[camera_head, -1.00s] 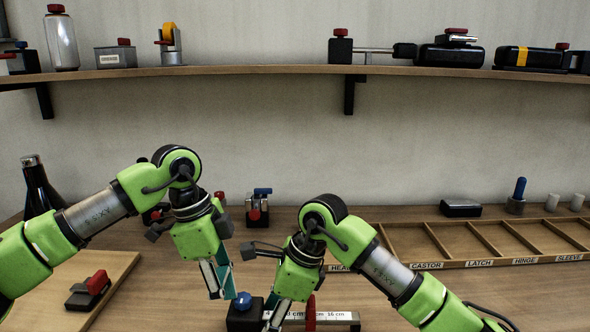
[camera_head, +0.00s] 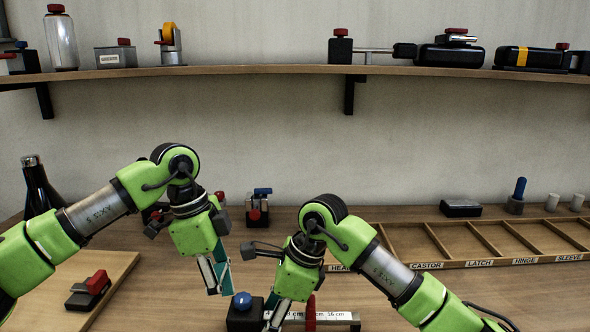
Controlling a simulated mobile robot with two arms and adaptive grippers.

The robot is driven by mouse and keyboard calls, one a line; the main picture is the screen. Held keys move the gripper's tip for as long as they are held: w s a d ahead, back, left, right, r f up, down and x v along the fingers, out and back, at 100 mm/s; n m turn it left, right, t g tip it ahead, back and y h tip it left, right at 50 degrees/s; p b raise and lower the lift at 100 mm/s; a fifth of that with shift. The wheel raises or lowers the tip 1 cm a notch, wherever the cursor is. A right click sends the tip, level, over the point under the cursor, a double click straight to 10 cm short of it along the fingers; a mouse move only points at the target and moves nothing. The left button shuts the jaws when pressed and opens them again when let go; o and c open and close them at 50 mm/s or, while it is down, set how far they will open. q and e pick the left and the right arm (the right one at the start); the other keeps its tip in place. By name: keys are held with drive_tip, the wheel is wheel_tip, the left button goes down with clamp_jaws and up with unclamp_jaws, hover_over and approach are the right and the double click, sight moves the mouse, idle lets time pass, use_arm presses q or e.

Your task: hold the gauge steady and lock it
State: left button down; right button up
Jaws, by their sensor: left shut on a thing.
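The gauge (camera_head: 330,317) lies at the bottom edge of the head view. It has a white scale marked in cm, a black block (camera_head: 240,317) with a blue knob (camera_head: 241,300) at its left end, and an upright red lever (camera_head: 311,313). My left gripper (camera_head: 219,292) points down at the black block's upper left corner. Its fingers are shut on the gauge, though the contact itself is hard to see. My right gripper (camera_head: 275,322) points down over the scale, left of the red lever. Its fingertips are near the picture's lower edge, so its opening is unclear.
A labelled wooden tray (camera_head: 400,265) is at right. A board (camera_head: 115,270) with a red-handled part (camera_head: 90,289) is at left, a dark bottle (camera_head: 38,188) behind it. A small blue-and-red clamp (camera_head: 258,208) stands behind my grippers. A loaded shelf (camera_head: 230,71) spans the wall.

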drive_tip(key=shift+r, duration=0.1)
use_arm(q)
drive_tip(key=d+v, duration=0.1)
drive_tip(key=v, duration=0.4)
drive_tip(key=shift+d+r, duration=0.15)
drive_tip(key=shift+r, duration=0.4)
drive_tip(key=c, duration=2.7)
unclamp_jaws()
drive_tip(key=shift+c, duration=0.2)
clamp_jaws()
use_arm(e)
drive_tip(key=shift+a, duration=0.1)
use_arm(q)
drive_tip(key=shift+s+f+m+y, duration=0.2)
drive_tip(key=shift+f+m+y, duration=0.5)
drive_tip(key=shift+f+m, duration=0.8)
drive_tip(key=shift+s+f+m+y, duration=0.15)
drive_tip(key=shift+f+m+y, duration=0.55)
drive_tip(key=shift+f+m, duration=0.8)
drive_tip(key=shift+s+d, duration=0.1)
drive_tip(key=shift+d, duration=0.7)
